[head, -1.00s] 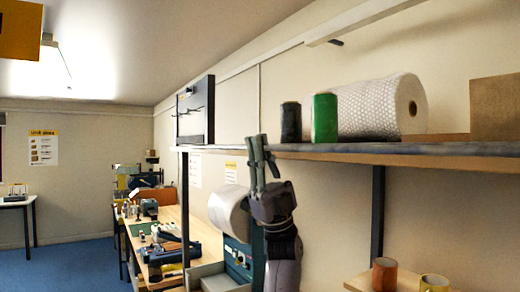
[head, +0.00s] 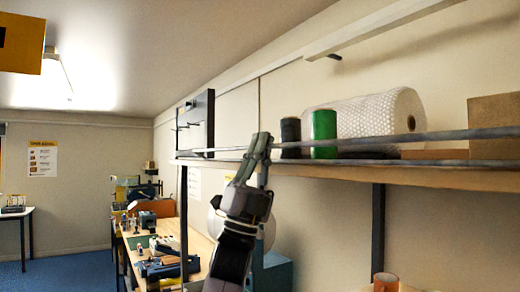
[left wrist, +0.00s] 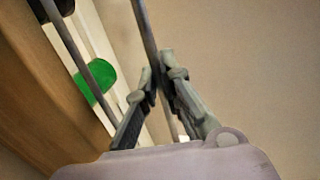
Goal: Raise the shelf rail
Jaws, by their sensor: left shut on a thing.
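The shelf rail (head: 420,136) is a thin grey bar along the front of the high shelf, above a lower grey bar (head: 400,162) at the shelf edge. My left gripper (head: 261,140) reaches up from below and is shut on the rail near the shelf's left part. In the left wrist view the rail (left wrist: 145,28) runs between the two fingers (left wrist: 161,75). The lower bar (left wrist: 90,73) runs apart from it, nearer the shelf. My right gripper is not in view.
On the shelf (head: 460,179) stand a green roll (head: 324,134), a dark roll (head: 290,136), a bubble wrap roll (head: 385,115) and a cardboard box (head: 495,122). A workbench (head: 200,246) with tools lies below left. Blue floor is open at far left.

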